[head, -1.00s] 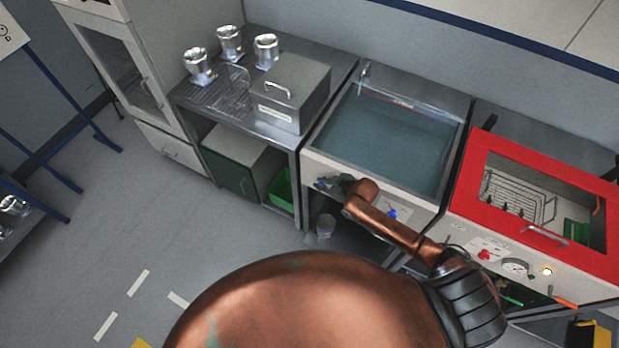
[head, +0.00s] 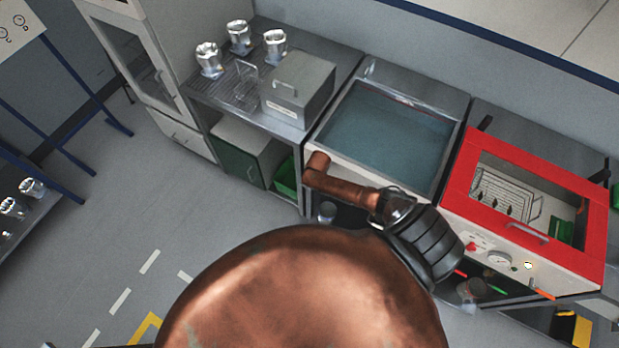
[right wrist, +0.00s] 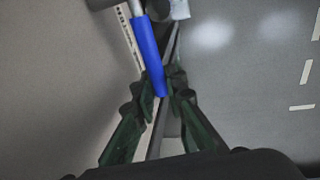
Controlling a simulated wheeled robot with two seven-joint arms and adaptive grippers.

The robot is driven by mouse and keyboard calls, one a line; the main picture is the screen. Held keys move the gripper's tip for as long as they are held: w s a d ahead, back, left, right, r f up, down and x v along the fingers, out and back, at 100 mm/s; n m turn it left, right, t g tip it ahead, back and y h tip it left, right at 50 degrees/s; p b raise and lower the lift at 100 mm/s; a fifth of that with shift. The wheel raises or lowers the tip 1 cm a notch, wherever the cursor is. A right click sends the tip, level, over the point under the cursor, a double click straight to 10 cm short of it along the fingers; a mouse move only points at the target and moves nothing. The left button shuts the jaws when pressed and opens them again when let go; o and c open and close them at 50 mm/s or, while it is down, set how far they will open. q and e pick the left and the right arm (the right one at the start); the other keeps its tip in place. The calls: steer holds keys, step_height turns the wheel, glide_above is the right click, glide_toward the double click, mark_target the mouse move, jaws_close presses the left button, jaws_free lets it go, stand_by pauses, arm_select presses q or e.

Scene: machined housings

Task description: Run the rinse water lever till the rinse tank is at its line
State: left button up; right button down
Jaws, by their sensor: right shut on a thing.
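The rinse tank (head: 337,133) is a steel-rimmed basin holding blue-grey water (head: 390,135). A faint reddish mark shows along its far inner wall; I cannot tell how the water stands against it. The blue lever (right wrist: 150,50) runs down between the fingers of my right gripper (right wrist: 160,92) in the right wrist view. That gripper is shut on the lever near its lower end. In the head view my right arm hides the lever and the gripper in front of the tank. My left gripper is not in view.
A red-framed machine (head: 465,185) with a basket inside stands right of the tank. A steel bench (head: 340,60) at left holds a grey box (head: 298,90) and shiny metal housings (head: 208,58).

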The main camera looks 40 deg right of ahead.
steer(key=shift+s+f+g, duration=0.2)
steer(key=shift+f+g, duration=0.1)
steer(key=shift+f, duration=0.05)
steer(key=c, duration=2)
jaws_free()
steer(key=shift+w, duration=0.1)
steer(key=shift+o, duration=0.2)
steer(key=shift+r, duration=0.1)
step_height(320, 180, up, 12)
steer(key=s+a, duration=0.1)
steer(key=a, duration=0.1)
steer(key=shift+s, duration=0.25)
